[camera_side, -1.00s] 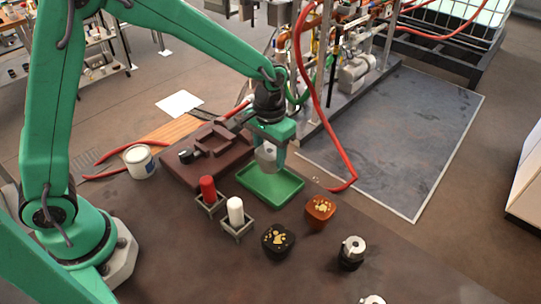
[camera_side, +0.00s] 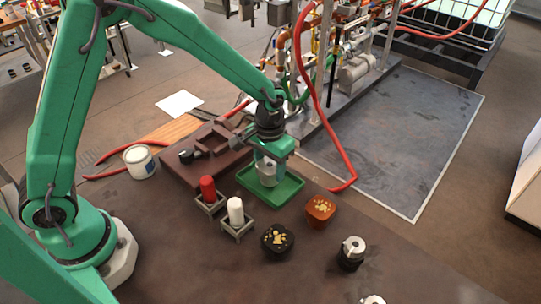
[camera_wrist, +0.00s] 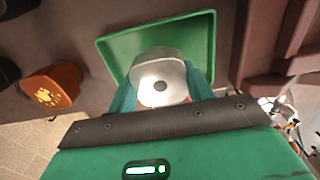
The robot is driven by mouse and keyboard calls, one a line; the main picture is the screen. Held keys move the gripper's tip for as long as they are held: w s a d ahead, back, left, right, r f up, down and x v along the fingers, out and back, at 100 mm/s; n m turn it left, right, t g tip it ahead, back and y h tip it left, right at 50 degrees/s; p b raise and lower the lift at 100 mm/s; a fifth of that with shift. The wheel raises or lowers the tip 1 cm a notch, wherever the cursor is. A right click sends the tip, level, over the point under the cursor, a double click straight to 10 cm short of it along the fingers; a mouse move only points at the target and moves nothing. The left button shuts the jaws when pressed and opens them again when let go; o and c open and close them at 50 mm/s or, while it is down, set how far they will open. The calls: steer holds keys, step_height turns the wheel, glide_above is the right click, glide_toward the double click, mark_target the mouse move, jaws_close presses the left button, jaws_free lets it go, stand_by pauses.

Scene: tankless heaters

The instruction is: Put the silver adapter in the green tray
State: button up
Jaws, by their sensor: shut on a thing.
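The silver adapter (camera_side: 267,174) is a pale metal cylinder held between the jaws of my gripper (camera_side: 268,168). In the wrist view the adapter (camera_wrist: 160,80) shows its round face with a dark centre hole, and my gripper's fingers (camera_wrist: 160,92) close on both sides of it. The green tray (camera_side: 292,190) is a shallow rectangle on the dark table. It also shows in the wrist view (camera_wrist: 203,30) around and behind the adapter. The adapter is over the tray, low down; I cannot tell whether it touches the tray floor.
A brown fixture block (camera_side: 180,167) stands left of the tray. Red (camera_side: 208,188) and white (camera_side: 235,210) cylinders stand in small holders in front. An orange pot (camera_side: 320,211), a black pot (camera_side: 277,240) and a silver-topped black part (camera_side: 352,252) stand to the right.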

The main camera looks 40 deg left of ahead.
mark_target(270, 165)
steer(key=shift+f, duration=0.5)
stand_by(0.6)
steer(key=o, duration=1.4)
steer(key=shift+f, duration=0.1)
step_height(270, 165, up, 7)
steer(key=shift+r, duration=0.45)
steer(key=shift+s+a+r, duration=0.15)
steer(key=shift+a+r, duration=0.05)
steer(key=shift+r, duration=0.25)
steer(key=s+a+r+t, duration=0.2)
steer(key=s+a+r, duration=0.4)
steer(key=s, duration=0.3)
steer(key=s+a+r+t, duration=0.3)
steer(key=s+a+r, duration=0.3)
steer(key=s, duration=0.3)
steer(key=shift+s+r+t, duration=0.3)
steer(key=shift+s+r, duration=0.1)
steer(key=shift+r, duration=0.3)
